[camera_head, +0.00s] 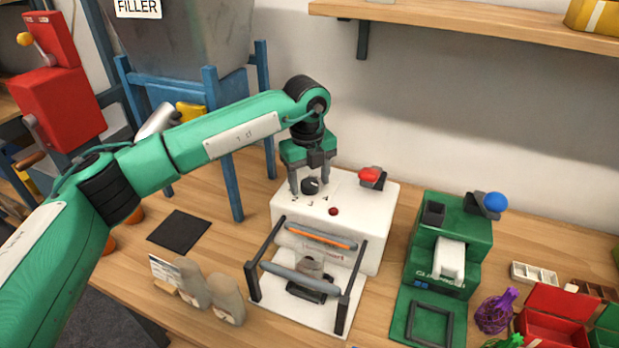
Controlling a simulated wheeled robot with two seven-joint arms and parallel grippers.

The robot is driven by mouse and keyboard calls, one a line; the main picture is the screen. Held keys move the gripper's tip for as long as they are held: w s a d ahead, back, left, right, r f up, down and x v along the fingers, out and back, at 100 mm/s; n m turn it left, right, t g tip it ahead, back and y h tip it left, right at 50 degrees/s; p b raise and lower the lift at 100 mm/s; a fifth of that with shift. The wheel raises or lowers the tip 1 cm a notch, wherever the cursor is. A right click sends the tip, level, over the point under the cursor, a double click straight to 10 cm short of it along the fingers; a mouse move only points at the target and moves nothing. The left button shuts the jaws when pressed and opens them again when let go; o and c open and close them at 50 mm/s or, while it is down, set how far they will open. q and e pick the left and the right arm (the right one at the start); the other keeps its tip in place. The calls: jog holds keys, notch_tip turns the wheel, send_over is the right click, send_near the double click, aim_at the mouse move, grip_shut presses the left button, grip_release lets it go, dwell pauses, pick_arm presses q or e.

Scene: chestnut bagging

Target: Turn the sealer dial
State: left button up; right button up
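The white sealer (364,229) stands on the wooden bench in the middle of the view. A small black dial (311,186) sits on its top, with small marks near it. My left gripper (309,188) reaches in from the left and points down over the sealer's top. Its two fingers are apart, one on each side of the dial. I cannot tell whether they touch the dial. My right gripper is not in view.
A red lever (370,175) and a red button (333,211) are also on the sealer. A barred frame (300,272) stands at its front. A green machine (451,244) stands to the right, two grey-brown bags (226,298) at front left. A shelf (480,27) hangs behind.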

aim_at(308, 183)
pick_arm(q)
jog(key=shift+r, duration=0.1)
jog(key=shift+r, duration=0.25)
notch_tip(308, 183, up, 13)
jog(key=b, duration=0.1)
jog(key=shift+a, duration=0.25)
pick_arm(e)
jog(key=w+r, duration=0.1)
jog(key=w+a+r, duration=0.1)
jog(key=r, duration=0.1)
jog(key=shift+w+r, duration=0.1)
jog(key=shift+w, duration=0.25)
pick_arm(q)
jog(key=shift+s, duration=0.1)
